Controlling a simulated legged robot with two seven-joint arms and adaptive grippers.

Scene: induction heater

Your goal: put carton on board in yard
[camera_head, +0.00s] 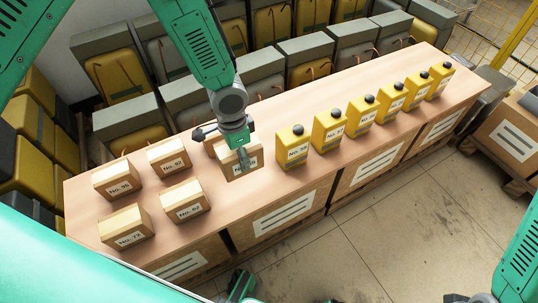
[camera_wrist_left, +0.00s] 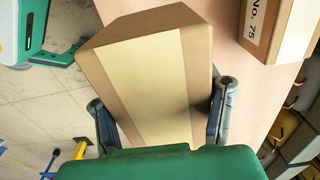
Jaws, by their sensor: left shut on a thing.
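My left gripper (camera_head: 238,150) is shut on a brown carton (camera_head: 241,170) with a white label. The carton is over or on the long wooden board top (camera_head: 262,195); I cannot tell whether it touches. In the left wrist view the carton (camera_wrist_left: 150,70) sits between the two fingers (camera_wrist_left: 163,115), a pale strip along its top. Similar labelled cartons stand at the left: one back left (camera_head: 117,180), one back right (camera_head: 168,156), one front left (camera_head: 126,228) and one front right (camera_head: 184,204).
Several yellow canisters (camera_head: 296,150) with black caps stand in a row along the right half of the top. Grey-lidded yellow cases (camera_head: 118,75) crowd behind it. Another labelled box (camera_head: 515,135) is at the right. The floor (camera_head: 400,225) in front is clear.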

